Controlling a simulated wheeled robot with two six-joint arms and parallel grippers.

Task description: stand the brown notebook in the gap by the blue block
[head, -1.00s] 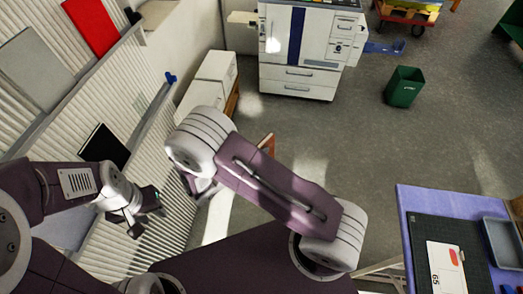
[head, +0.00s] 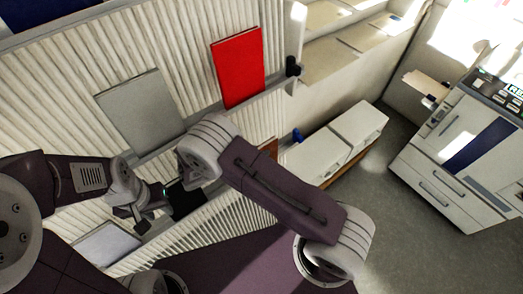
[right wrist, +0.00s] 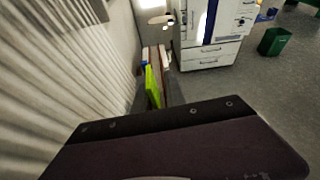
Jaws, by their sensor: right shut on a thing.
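A small part of the brown notebook (head: 268,147) shows past my right arm in the head view. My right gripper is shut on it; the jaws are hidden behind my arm. My left gripper (head: 140,217) is open and empty at the lower left, in front of the wall. A small blue block (head: 297,135) shows near the end of the ledge, beside the white cabinets. The gap by it cannot be made out. In the right wrist view, a lime green upright piece (right wrist: 152,88) stands in a narrow row with brown and white edges.
Grey (head: 142,110) and red (head: 239,66) notebooks lean on ledges along the ribbed wall, with a black one (head: 186,201) lower down. White cabinets (head: 335,145) and a large printer (head: 455,155) stand to the right. The floor (head: 400,240) between is clear.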

